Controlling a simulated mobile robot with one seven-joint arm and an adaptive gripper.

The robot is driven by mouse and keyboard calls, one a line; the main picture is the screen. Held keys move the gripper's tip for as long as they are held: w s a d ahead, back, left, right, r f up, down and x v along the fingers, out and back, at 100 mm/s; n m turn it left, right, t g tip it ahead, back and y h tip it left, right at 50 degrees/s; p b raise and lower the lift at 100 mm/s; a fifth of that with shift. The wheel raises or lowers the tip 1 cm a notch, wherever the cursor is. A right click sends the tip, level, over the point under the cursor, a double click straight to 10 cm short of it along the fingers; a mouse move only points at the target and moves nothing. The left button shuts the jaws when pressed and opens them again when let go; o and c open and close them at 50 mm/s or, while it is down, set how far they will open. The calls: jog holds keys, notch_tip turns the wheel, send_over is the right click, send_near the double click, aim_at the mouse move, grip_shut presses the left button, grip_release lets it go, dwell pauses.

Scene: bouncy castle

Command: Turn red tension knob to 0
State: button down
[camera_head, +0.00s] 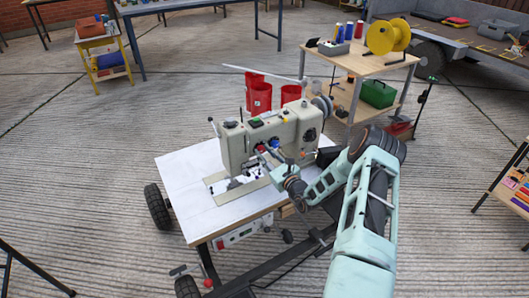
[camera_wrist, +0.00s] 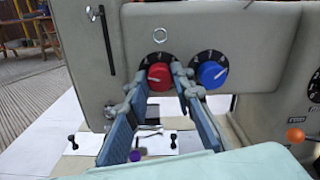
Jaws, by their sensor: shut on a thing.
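The red tension knob (camera_wrist: 159,76) sits on a black numbered dial on the front of the sewing machine (camera_head: 262,137). A small light pointer mark shows on the knob; I cannot read which number it points to. My gripper (camera_wrist: 160,84) has its two fingertips on either side of the red knob and is shut on it. In the head view my gripper (camera_head: 267,157) reaches the front of the machine from the right, and the red knob is small and partly hidden there. A blue knob (camera_wrist: 212,74) on a second dial is just right of the red one, close to the right finger.
The machine stands on a wheeled table with a white top (camera_head: 185,174). Red bins (camera_head: 259,93) stand behind it. A wooden shelf cart (camera_head: 352,66) with a yellow reel (camera_head: 388,37) is behind right. In the wrist view an orange knob (camera_wrist: 295,135) is at the right.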

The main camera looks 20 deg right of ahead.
jog(key=n, duration=0.6)
jog(key=shift+f+n, duration=0.1)
jog(key=shift+n, duration=0.2)
jog(key=n+b, duration=0.1)
jog(key=n, duration=0.4)
jog(key=shift+n, duration=0.4)
jog(key=c, duration=1.7)
grip_release()
jog(key=shift+o, duration=0.2)
jog(key=shift+s, duration=0.1)
jog(key=s+d, duration=0.2)
jog(key=s, duration=0.9)
jog(key=shift+s, duration=0.3)
jog(key=shift+d, duration=0.1)
